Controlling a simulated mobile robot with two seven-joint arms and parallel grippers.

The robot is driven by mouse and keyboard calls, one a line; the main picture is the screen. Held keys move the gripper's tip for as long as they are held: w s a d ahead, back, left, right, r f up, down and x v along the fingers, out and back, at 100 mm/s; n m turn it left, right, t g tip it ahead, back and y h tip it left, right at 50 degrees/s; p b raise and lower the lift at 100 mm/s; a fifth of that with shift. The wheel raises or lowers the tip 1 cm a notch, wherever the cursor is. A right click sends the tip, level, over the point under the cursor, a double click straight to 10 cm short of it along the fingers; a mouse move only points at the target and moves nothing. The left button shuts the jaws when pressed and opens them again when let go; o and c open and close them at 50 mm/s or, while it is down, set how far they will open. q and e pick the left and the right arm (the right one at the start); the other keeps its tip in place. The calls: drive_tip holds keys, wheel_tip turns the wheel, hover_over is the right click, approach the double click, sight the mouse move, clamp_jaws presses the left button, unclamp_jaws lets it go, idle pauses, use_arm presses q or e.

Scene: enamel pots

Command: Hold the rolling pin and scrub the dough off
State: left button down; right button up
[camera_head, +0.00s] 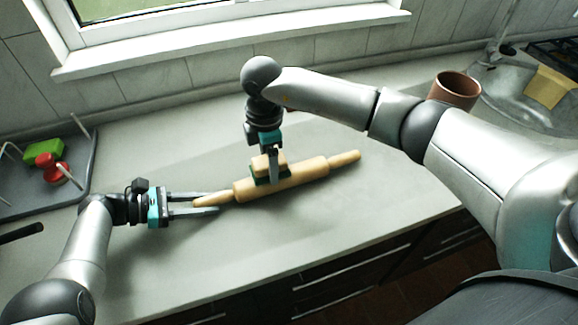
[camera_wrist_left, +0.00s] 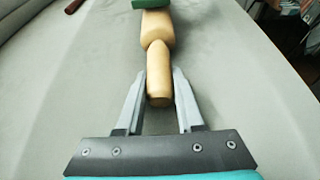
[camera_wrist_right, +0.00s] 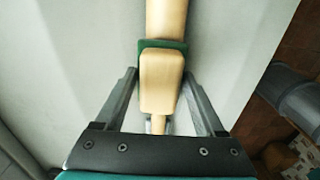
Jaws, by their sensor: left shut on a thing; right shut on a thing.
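The wooden rolling pin (camera_head: 309,170) lies slantwise on the grey counter (camera_head: 330,235). My left gripper (camera_head: 217,203) is shut on its left handle; the left wrist view shows that handle (camera_wrist_left: 158,88) between the fingers. My right gripper (camera_head: 271,165) points down and is shut on a scrubber (camera_wrist_right: 161,82) with a pale wooden block and a green underside (camera_wrist_right: 150,44). The scrubber is at the pin's barrel, left of its middle; whether it touches is hard to tell. The right handle is free. No dough can be made out on the pin.
A grey tray (camera_head: 78,180) at the left holds a green block (camera_head: 43,150) and red items (camera_head: 57,173). A brown pot (camera_head: 455,90) stands by the sink (camera_head: 500,88) at the right, with a yellow thing (camera_head: 548,87) there. The front counter is clear.

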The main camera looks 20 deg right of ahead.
wheel_tip(320, 180, up, 12)
drive_tip(key=shift+w+r, duration=0.15)
drive_tip(key=shift+r, duration=0.05)
idle(0.4)
drive_tip(key=shift+d, duration=0.1)
drive_tip(key=d, duration=1)
idle(0.4)
use_arm(q)
drive_tip(key=shift+c, duration=2.3)
unclamp_jaws()
